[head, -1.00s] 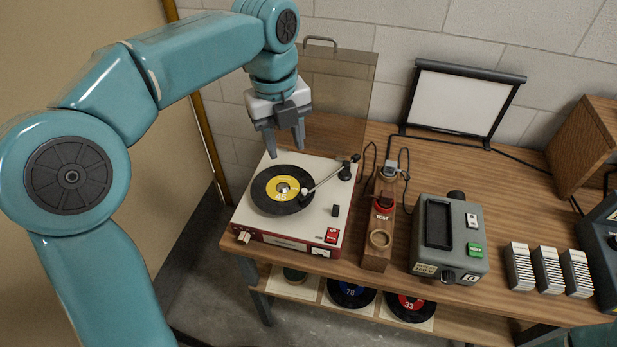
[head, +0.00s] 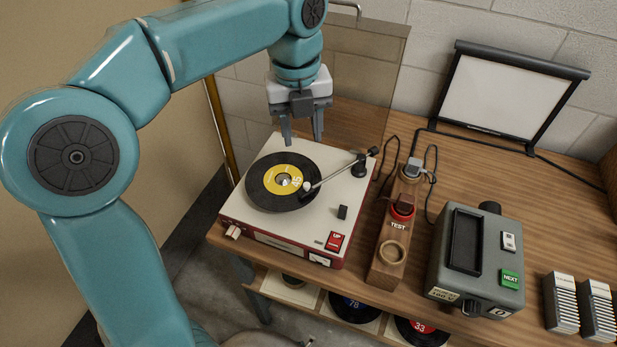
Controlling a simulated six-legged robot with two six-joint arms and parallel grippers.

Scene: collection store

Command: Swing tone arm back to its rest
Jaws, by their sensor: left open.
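The record player (head: 275,228) has a pale top and a red base and stands at the table's left end. A black record with a yellow label (head: 282,181) lies on its platter. The silver tone arm (head: 334,173) runs from its pivot (head: 362,167) at the back right to a head end over the record's right part. I cannot tell whether its tip touches the record. My left gripper (head: 302,142) is open and empty, pointing down above the back of the record, left of the tone arm and apart from it. My right gripper is not in view.
A raised clear lid (head: 365,80) stands behind the player. To the right are a wooden TEST stand (head: 387,260), a grey box with a NEXT button (head: 475,262) and slide stacks (head: 562,300). A small screen (head: 507,92) stands at the back.

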